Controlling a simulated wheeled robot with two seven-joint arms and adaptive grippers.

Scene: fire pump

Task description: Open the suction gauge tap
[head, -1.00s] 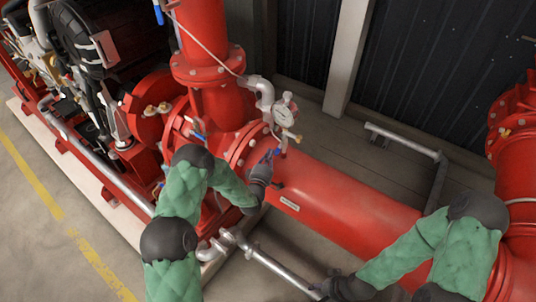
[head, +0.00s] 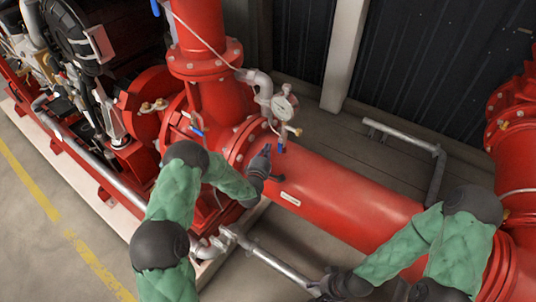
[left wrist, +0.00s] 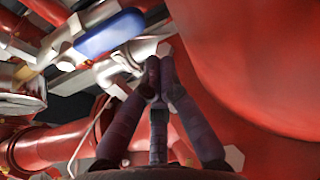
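The suction gauge (head: 282,107) has a round white dial and stands above the big red pipe. Its tap has a blue lever handle (head: 280,146), just below the gauge on the thin stem. In the left wrist view the blue handle (left wrist: 110,35) lies roughly along a silver fitting, ahead and left of the fingers. My left gripper (head: 266,155) is beside the tap, just left of the handle. In the left wrist view its fingertips (left wrist: 159,68) meet with nothing seen between them, apart from the handle. My right gripper (head: 322,288) is low by a silver pipe; its fingers are unclear.
The large red pipe (head: 345,185) runs right below the tap. A red flanged riser (head: 207,70) stands behind left, with another blue-handled valve (head: 197,128). A silver pipe (head: 275,262) runs low in front. Open floor (head: 50,220) lies at left.

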